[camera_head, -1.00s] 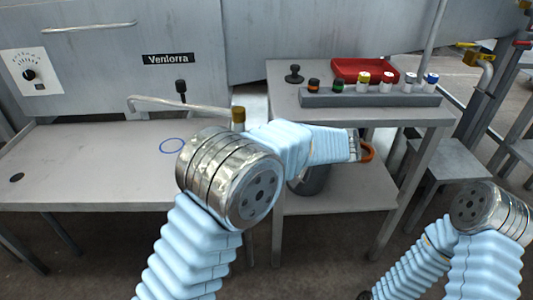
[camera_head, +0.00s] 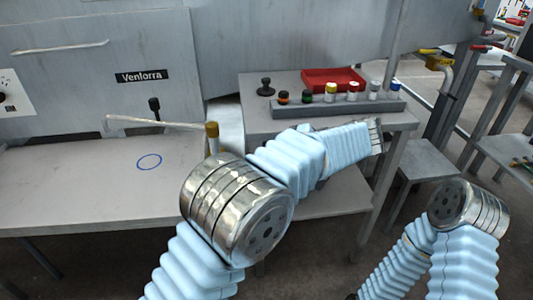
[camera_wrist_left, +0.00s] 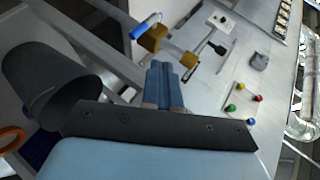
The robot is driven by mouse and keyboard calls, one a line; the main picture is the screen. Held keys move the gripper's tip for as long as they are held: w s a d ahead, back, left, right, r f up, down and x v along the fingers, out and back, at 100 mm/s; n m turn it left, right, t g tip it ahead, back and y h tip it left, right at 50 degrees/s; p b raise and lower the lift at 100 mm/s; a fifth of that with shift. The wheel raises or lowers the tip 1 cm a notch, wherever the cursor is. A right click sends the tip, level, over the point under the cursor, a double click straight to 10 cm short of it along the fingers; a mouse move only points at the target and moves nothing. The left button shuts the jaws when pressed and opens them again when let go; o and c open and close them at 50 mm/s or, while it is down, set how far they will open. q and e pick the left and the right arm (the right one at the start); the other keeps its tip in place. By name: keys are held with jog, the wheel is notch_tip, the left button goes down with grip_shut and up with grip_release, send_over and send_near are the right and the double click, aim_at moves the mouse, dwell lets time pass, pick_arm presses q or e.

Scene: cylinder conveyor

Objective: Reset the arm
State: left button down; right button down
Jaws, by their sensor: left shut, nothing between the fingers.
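My left arm reaches across the head view from the lower left, and its wrist end (camera_head: 374,136) lies in front of the grey side table (camera_head: 262,122). Its fingertips are hard to make out there. In the left wrist view my left gripper (camera_wrist_left: 166,84) has its two blue fingers together, with nothing held. My right arm (camera_head: 466,210) shows at the lower right of the head view, but its gripper is out of view.
The side table bears a red tray (camera_head: 333,78), a grey rack (camera_head: 345,106) with several coloured-cap cylinders, and a black knob (camera_head: 266,88). The left wrist view shows a dark bucket (camera_wrist_left: 45,80).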

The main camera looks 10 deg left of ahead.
pick_arm(q)
jog(key=s+a+f+m+g+h, duration=0.1)
jog(key=a+f+h, duration=0.1)
jog(key=f, duration=0.8)
jog(key=s+a+f+m+g+h, duration=0.1)
jog(key=a+f+m+g+h, duration=0.15)
jog(key=f, duration=0.75)
jog(key=s+a+f+m+g+h, duration=0.1)
jog(key=s+f+h, duration=0.15)
jog(key=f, duration=0.75)
jog(key=s+f+n+h, duration=0.3)
jog(key=s+f+h, duration=0.1)
jog(key=s+f, duration=0.3)
jog(key=s+a+f+n+t+h, duration=0.1)
jog(key=s+f+n+h, duration=0.3)
jog(key=s+f, duration=0.3)
jog(key=s+h, duration=0.1)
jog(key=s, duration=0.3)
jog(key=shift+s+a, duration=0.2)
jog(key=shift+s, duration=0.2)
